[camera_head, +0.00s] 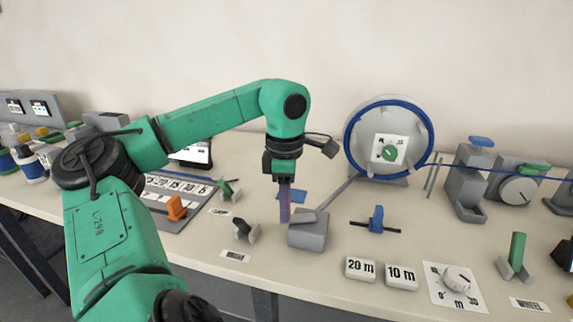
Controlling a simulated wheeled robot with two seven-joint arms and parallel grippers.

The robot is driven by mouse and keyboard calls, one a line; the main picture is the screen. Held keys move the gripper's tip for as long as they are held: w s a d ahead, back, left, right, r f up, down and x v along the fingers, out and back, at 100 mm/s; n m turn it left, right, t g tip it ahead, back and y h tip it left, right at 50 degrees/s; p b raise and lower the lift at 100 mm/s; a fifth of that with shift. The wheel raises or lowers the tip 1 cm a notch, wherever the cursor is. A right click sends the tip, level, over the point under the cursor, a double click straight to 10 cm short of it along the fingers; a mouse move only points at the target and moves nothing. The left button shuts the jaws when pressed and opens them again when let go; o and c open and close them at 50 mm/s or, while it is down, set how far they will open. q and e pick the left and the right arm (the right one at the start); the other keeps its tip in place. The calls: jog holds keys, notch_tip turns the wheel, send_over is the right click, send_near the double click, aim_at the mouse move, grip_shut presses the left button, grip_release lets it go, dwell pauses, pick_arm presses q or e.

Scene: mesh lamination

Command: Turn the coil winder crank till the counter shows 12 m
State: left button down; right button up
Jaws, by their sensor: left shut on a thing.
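The coil winder (347,139) is a round wheel wound with blue cable, with a white plate and green centre at its middle. A grey bar slants from its lower left toward a grey block (307,234). My left gripper (284,180) points down, left of the wheel, and is shut on an upright purple bar (285,207) beside the block. I cannot tell whether this bar is the crank's handle. A dial on a white card (457,281) has a "0" and an "m"; its reading is too small to tell. My right gripper is not in view.
Plates "20 m" (360,268) and "10 m" (401,276) lie at the front. A blue clamp-like tool (376,220) lies on the table (335,262). Grey devices (467,183) stand along the blue cable at right. A numbered board (178,184) and an orange piece (176,208) are left.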

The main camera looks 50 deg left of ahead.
pick_arm(q)
jog(key=shift+w+a+m, duration=0.1)
jog(key=shift+a+m, duration=0.05)
jog(key=shift+m, duration=0.25)
jog(key=c, duration=0.7)
grip_release()
jog(key=shift+r, duration=0.1)
jog(key=shift+r+p, duration=0.3)
jog(key=shift+r, duration=0.05)
notch_tip(320, 180, up, 14)
jog(key=p, duration=0.4)
jog(key=shift+f, duration=0.1)
jog(key=shift+p, duration=0.3)
